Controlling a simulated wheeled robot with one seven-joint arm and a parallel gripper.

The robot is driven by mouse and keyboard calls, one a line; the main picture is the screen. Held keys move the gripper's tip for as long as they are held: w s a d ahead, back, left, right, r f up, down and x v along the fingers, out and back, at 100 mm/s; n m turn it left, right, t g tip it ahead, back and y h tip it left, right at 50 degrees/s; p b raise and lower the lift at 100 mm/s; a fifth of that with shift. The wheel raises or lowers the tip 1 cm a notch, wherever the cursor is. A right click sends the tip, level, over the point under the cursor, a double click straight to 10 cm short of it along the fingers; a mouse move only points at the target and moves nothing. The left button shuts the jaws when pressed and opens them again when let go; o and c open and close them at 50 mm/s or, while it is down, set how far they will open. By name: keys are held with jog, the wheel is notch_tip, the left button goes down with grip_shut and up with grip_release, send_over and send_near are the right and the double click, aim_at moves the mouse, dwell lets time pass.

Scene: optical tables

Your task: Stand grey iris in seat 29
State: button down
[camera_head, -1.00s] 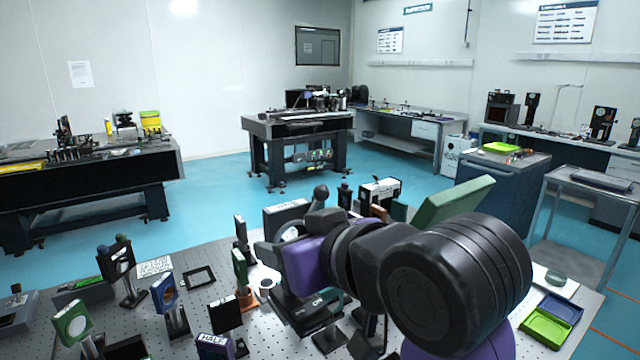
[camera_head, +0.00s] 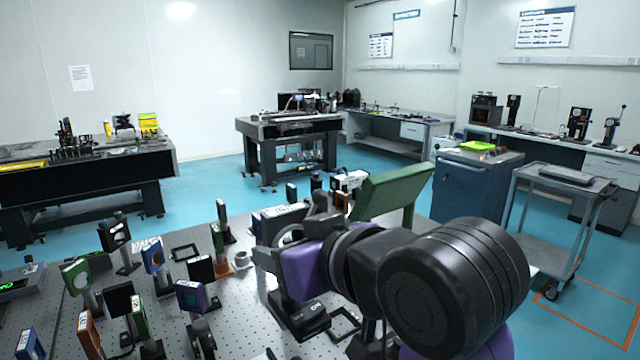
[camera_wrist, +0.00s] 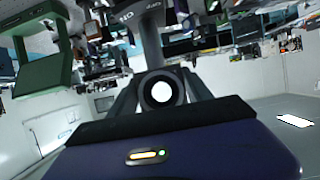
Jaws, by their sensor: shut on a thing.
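A dark grey iris shows in the wrist view (camera_wrist: 161,90) as a ring with a bright round opening, with its post and labelled base toward the top of the picture. My gripper (camera_wrist: 160,102) is shut on it, with one finger on each side of the ring. In the head view, the iris's dark base (camera_head: 298,318) hangs below my purple wrist, over the perforated board (camera_head: 250,335). I cannot tell whether the base touches the board. A square black frame (camera_head: 345,325) lies right of the base, partly hidden by my arm; no seat number is readable.
Several mounted optics stand on the left of the board, including a purple-framed one (camera_head: 192,297) and a green one (camera_head: 76,276). Another flat black frame (camera_head: 185,252) lies farther back. A large green panel (camera_head: 390,195) rises behind my arm. A trolley (camera_head: 560,185) stands right.

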jog(key=shift+s+d+f, duration=0.1)
jog(key=shift+d+f, duration=0.25)
jog(key=shift+f, duration=0.45)
jog(key=shift+s+d+f, duration=0.15)
jog(key=shift+d+f, duration=0.05)
jog(key=shift+f, duration=0.05)
jog(key=s+d+f+m+h, duration=0.2)
jog(key=d+f, duration=0.5)
jog(key=f, duration=0.8)
jog(key=s+d+f+m+t+h, duration=0.1)
jog(key=s+d+f, duration=0.4)
jog(key=f, duration=1)
jog(key=s+d+f+m+t+h, duration=0.1)
jog(key=s+d+f+m+h, duration=0.2)
jog(key=d+f, duration=0.8)
notch_tip(320, 180, down, 4)
jog(key=shift+s+m+h, duration=0.4)
jog(key=shift+s+h, duration=0.2)
jog(key=shift+h, duration=0.1)
jog(key=shift+a, duration=0.1)
